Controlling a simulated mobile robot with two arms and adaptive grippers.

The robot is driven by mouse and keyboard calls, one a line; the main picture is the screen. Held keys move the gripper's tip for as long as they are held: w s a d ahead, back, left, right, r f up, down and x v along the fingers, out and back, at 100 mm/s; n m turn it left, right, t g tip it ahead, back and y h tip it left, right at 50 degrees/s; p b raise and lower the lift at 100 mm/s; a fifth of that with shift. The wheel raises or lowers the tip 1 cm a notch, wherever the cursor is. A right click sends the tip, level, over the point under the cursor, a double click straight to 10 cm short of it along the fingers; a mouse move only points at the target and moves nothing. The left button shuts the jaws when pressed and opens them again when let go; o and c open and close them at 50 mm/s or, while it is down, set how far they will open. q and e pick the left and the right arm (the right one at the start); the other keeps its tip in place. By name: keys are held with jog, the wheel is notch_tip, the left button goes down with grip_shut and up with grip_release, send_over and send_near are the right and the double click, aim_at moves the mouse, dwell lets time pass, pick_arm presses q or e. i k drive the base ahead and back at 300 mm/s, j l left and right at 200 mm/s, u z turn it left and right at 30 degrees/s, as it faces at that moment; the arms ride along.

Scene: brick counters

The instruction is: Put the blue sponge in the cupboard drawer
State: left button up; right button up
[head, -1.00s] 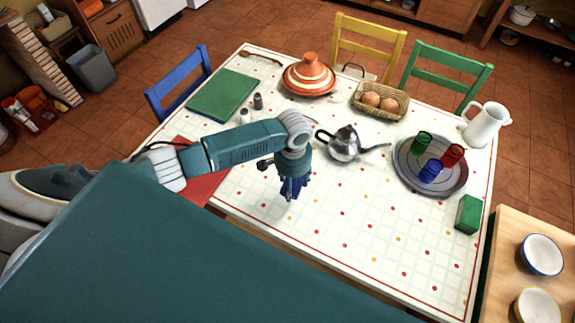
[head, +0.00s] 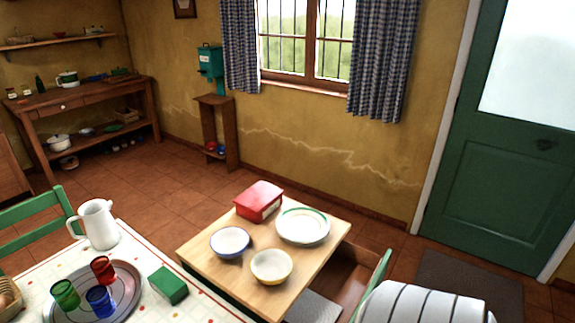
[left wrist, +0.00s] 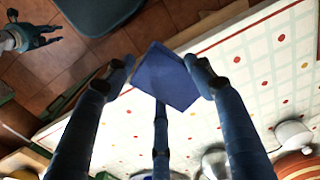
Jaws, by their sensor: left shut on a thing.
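The blue sponge (left wrist: 167,76) is a dark blue block between the fingertips of my left gripper (left wrist: 165,85) in the left wrist view. The gripper is shut on it, above the edge of the checked tablecloth. The head view does not show my left gripper or the sponge. The small cupboard (head: 215,262) has a pale wooden top, and a drawer (head: 347,268) with a brown inside stands pulled out on its right side. A grey flat thing (head: 314,307) shows at the drawer's near part. My right gripper (left wrist: 38,35) is at the upper left of the wrist view, fingers spread, apparently empty.
On the cupboard top are a red box (head: 258,201), a white plate (head: 302,226) and two bowls (head: 230,242), (head: 271,266). The dining table on the left holds a tray (head: 130,300) with cups, a green box (head: 168,285) and a white jug (head: 98,224). Floor is free behind the cupboard.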

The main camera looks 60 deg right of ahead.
aim_at(340, 286)
jog(key=k+l, duration=0.1)
jog(key=l, duration=0.45)
jog(key=k+l, duration=0.1)
jog(key=l, duration=1)
jog(key=k+l, duration=0.15)
jog(key=l, duration=0.4)
jog(key=k+l, duration=0.1)
jog(key=l, duration=0.45)
jog(key=k+l, duration=0.1)
jog(key=l, duration=0.45)
jog(key=k+l, duration=0.1)
jog(key=l, duration=1)
jog(key=k+u, duration=0.05)
